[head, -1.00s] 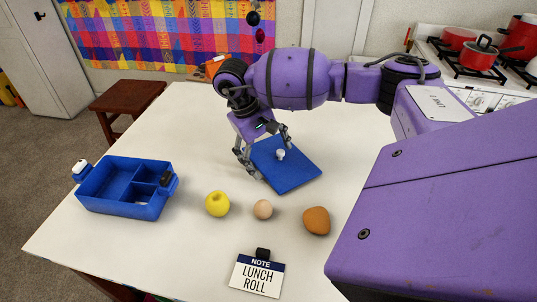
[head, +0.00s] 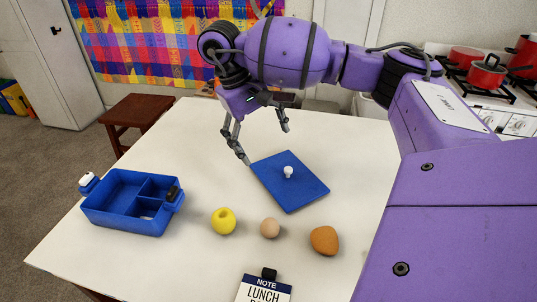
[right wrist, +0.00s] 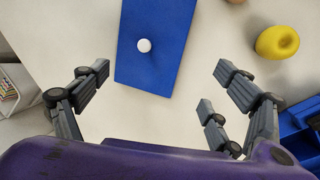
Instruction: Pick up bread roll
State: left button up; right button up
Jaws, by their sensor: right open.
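The bread roll (head: 324,240), a rounded orange-brown lump, lies on the white table at the right end of a row. A yellow apple-like fruit (head: 223,221) and a small tan egg-like ball (head: 270,228) lie to its left. My right gripper (head: 264,143) is open and empty above the table, beyond the blue lid (head: 305,195) and well away from the roll. In the right wrist view its spread fingers (right wrist: 158,88) show below the lid (right wrist: 150,75), with nothing between them. My left gripper is not in view.
An open blue box (head: 122,222) with compartments and side clips stands at the table's left. The lid lies flat, white knob (head: 288,171) up. Bare table surrounds the roll.

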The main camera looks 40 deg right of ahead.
aim_at(324, 241)
jog(key=k+j, duration=0.85)
